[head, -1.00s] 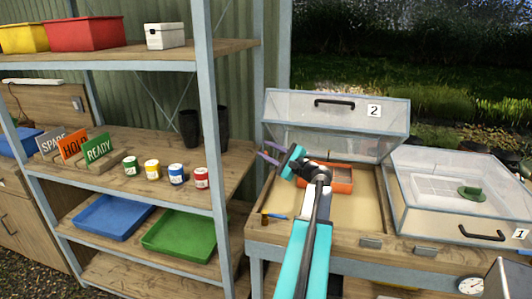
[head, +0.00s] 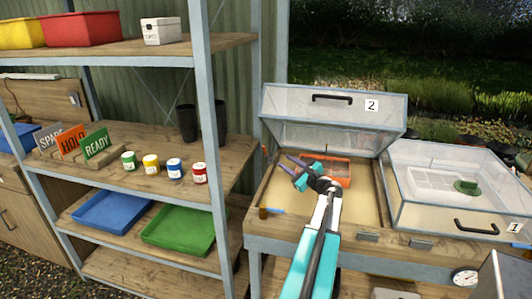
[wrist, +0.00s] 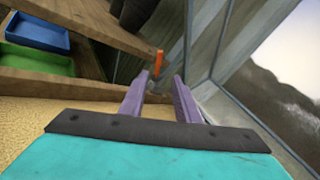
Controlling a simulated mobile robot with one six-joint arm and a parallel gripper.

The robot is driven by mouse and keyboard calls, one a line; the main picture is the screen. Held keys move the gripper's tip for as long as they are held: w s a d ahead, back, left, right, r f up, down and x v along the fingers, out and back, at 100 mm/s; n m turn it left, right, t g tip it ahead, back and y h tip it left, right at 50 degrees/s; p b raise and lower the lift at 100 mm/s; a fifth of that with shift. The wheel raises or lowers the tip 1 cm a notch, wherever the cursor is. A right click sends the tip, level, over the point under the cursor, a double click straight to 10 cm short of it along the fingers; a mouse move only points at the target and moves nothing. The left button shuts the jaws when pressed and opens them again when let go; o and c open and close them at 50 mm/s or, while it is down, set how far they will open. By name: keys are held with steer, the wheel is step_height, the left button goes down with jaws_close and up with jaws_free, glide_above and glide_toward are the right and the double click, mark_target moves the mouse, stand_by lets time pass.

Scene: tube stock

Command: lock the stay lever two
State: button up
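The clear lid of frame 2 (head: 330,105) stands raised on its hinge, with a black handle and a "2" label. A small upright orange piece (head: 264,152), which looks like the stay lever, shows at the left side of the open frame. In the wrist view the orange lever (wrist: 158,61) stands just beyond the fingertips, near the middle. My gripper (head: 288,161) is over the open frame, right of the lever. In the wrist view my gripper (wrist: 160,75) has its purple fingers apart with nothing between them. The lever's lower end is unclear.
An orange tray (head: 338,176) sits inside the open frame behind my gripper. Closed frame 1 (head: 450,185) is to the right. A small brown-and-blue tool (head: 264,212) lies at the front left of the bed. A metal shelf post (head: 210,150) stands to the left.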

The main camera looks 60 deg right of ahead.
mark_target(265, 150)
steer(key=p+x, duration=0.2)
steer(key=x, duration=1.1)
steer(key=shift+w+p, duration=0.3)
steer(key=shift+p, duration=0.1)
steer(key=shift+c, duration=0.2)
jaws_close()
